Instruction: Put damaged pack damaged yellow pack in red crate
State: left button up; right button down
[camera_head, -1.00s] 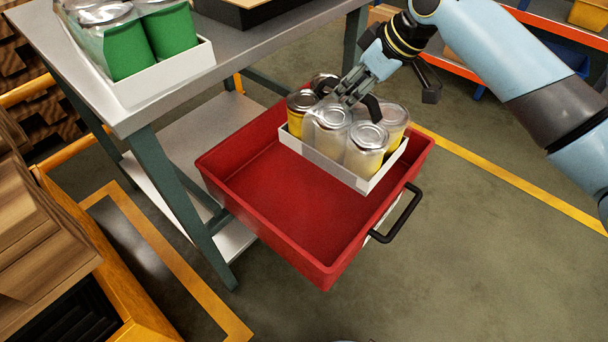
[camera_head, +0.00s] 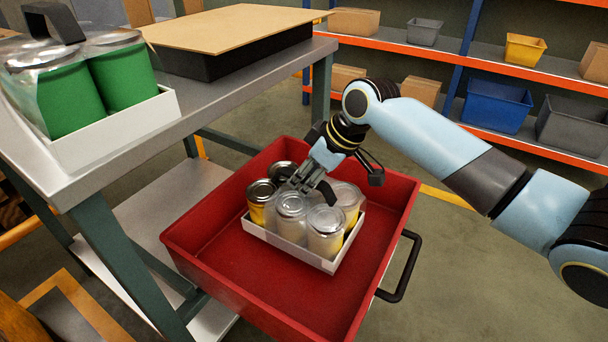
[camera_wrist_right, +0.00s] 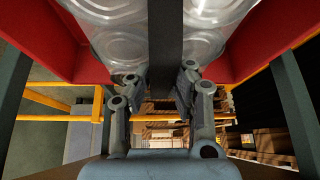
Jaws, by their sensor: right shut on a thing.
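The yellow pack (camera_head: 325,232) is a white tray of several cans with pale and yellow sides under clear wrap. It is inside the walls of the red crate (camera_head: 215,270), toward the back right. I cannot tell whether its base touches the crate floor. My right gripper (camera_head: 316,187) reaches in from above and is shut on the pack's dark handle strap. The wrist view shows the strap (camera_wrist_right: 165,40) between the fingers (camera_wrist_right: 158,88), with silver can tops on both sides. My left gripper is not in view.
A green pack (camera_head: 120,78) in a white tray stands on the grey table (camera_head: 190,130) at left. A black box with a tan top (camera_head: 230,28) is behind it. Shelves with bins (camera_head: 495,105) stand at the back. The crate's front left is clear.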

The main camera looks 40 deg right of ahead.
notch_tip(320, 180, down, 4)
jog(key=shift+f+b, duration=0.25)
jog(key=shift+b, duration=0.7)
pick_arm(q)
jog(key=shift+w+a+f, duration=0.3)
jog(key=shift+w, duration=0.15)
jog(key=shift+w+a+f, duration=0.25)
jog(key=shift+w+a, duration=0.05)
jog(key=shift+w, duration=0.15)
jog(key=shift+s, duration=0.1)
pick_arm(e)
jog(key=c, duration=1.2)
grip_release()
jog(key=shift+f, duration=0.15)
